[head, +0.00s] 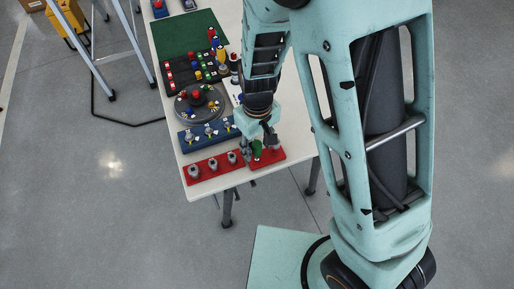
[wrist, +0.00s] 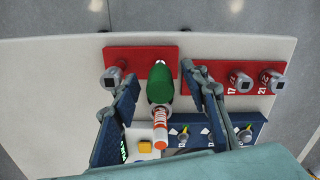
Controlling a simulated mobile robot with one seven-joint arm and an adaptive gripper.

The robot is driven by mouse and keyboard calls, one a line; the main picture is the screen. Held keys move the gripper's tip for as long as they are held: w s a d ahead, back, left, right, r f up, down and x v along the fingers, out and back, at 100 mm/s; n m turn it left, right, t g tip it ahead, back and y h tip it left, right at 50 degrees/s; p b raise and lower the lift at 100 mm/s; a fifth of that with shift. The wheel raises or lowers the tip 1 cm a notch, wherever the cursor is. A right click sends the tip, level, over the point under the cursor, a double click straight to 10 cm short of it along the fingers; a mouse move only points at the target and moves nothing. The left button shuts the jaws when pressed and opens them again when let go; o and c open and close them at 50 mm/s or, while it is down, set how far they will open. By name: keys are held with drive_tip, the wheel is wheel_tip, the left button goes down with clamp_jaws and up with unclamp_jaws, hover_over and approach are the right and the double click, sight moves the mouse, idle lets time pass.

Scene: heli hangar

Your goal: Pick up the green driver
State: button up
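The green driver (wrist: 160,84) stands in a red rack (wrist: 114,57) near the table edge, seen from above with its green handle up. In the head view the driver (head: 257,148) is partly hidden by my gripper (head: 262,136). In the wrist view my gripper (wrist: 160,82) is open, with one finger on each side of the green handle and a gap visible on both sides. A white cylinder with an orange end (wrist: 160,132) overlaps the handle's near side; I cannot tell if it belongs to the driver.
A second red rack (head: 211,169) holds several grey sockets. A blue rack (head: 190,137) with several small parts lies behind it. A round grey turntable (head: 184,108), a dark tray with coloured pieces and a green mat (head: 188,32) fill the white table (head: 177,165).

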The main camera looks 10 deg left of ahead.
clamp_jaws()
drive_tip(key=shift+r, duration=0.85)
drive_tip(key=s+a+r, duration=0.7)
drive_tip(key=a+r, duration=0.4)
drive_tip(key=w+d+p, duration=0.1)
drive_tip(key=w+d, duration=0.4)
drive_tip(key=d, duration=0.3)
drive_tip(key=w+d+p, duration=0.2)
drive_tip(key=w+d, duration=0.3)
drive_tip(key=d, duration=0.3)
drive_tip(key=shift+f+b, duration=1.75)
drive_tip(key=shift+f, duration=0.65)
